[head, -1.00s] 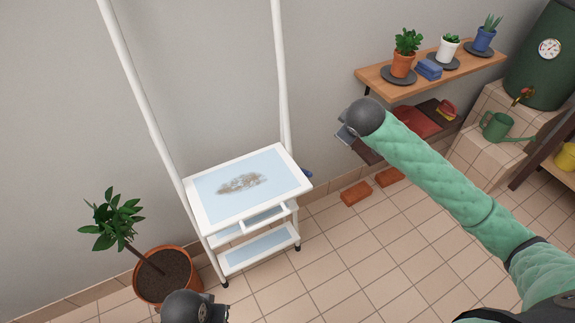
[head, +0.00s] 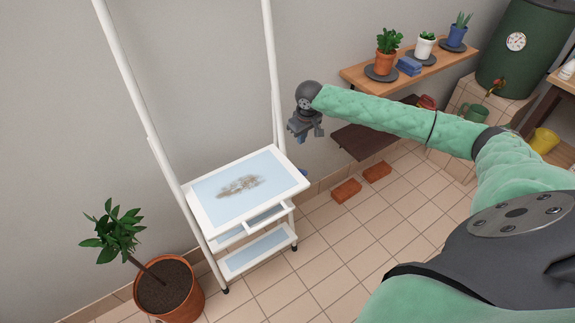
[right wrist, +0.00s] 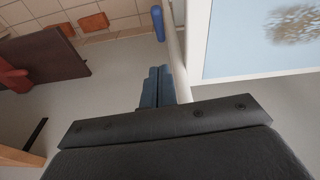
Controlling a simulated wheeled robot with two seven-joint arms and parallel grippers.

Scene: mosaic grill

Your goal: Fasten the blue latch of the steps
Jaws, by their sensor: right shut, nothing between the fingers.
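The white steps (head: 222,218) stand against the wall in the head view, with pale blue treads and a brown smudge on the top one. The blue latch (head: 303,170) shows as a small bit at their right side, mostly hidden by the top tread. In the right wrist view the latch (right wrist: 157,23) is a blue bar beside a white rail. My right gripper (head: 305,133) is above and slightly right of the steps, apart from the latch. Its fingers (right wrist: 157,85) are shut and empty, pointing toward the latch side. My left gripper is out of view.
A wooden shelf (head: 355,77) with potted plants is on the wall at right, with a dark lower shelf (head: 356,141) behind my right arm. Bricks (head: 346,190) lie on the floor. A potted plant (head: 168,287) stands left of the steps. The tiled floor in front is clear.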

